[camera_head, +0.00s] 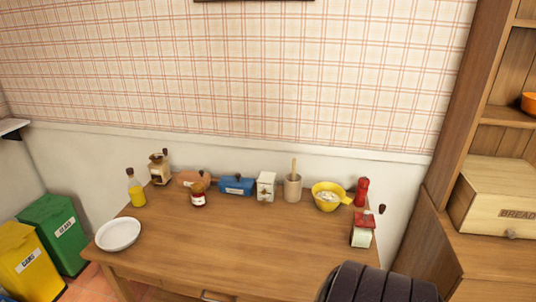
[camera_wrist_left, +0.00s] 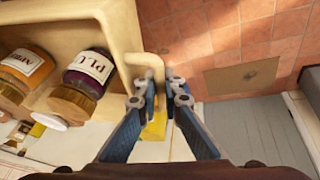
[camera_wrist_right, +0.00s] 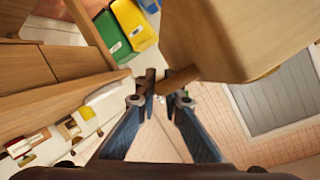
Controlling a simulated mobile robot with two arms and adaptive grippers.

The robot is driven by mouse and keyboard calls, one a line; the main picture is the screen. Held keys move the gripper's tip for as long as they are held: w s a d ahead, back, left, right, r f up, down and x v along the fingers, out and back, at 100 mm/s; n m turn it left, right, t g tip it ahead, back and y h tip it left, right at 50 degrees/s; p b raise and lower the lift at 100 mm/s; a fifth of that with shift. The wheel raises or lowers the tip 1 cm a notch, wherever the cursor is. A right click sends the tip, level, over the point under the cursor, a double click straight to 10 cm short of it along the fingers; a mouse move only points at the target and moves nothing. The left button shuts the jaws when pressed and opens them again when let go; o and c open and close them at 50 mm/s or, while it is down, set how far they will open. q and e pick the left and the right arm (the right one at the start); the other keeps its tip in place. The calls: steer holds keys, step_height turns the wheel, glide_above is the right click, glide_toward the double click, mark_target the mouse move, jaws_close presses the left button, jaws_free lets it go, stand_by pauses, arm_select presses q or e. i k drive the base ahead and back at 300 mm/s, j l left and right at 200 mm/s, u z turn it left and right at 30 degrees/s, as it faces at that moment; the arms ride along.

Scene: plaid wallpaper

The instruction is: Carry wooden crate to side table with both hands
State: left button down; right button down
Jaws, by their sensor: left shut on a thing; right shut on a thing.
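The pale wooden crate (camera_wrist_left: 100,12) fills the upper left of the left wrist view. The crate and both grippers are out of the head view. I cannot tell which table is the side table.
A wooden table (camera_head: 220,240) carries a white plate (camera_head: 118,234), a yellow bowl (camera_head: 328,196), a red-topped mill (camera_head: 362,230) and several jars and boxes along its back. Green (camera_head: 55,230) and yellow (camera_head: 30,262) bins stand left of it. A wooden cabinet with a bread box (camera_head: 500,200) is at right.

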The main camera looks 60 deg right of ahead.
mark_target(202, 243)
steer(key=i+z, duration=0.25)
steer(key=z, duration=0.2)
steer(key=i+z, duration=0.3)
steer(key=z, duration=0.2)
steer(key=i+j+z, duration=0.2)
steer(key=z, duration=0.25)
steer(key=i+j+z, duration=0.25)
steer(key=z, duration=0.25)
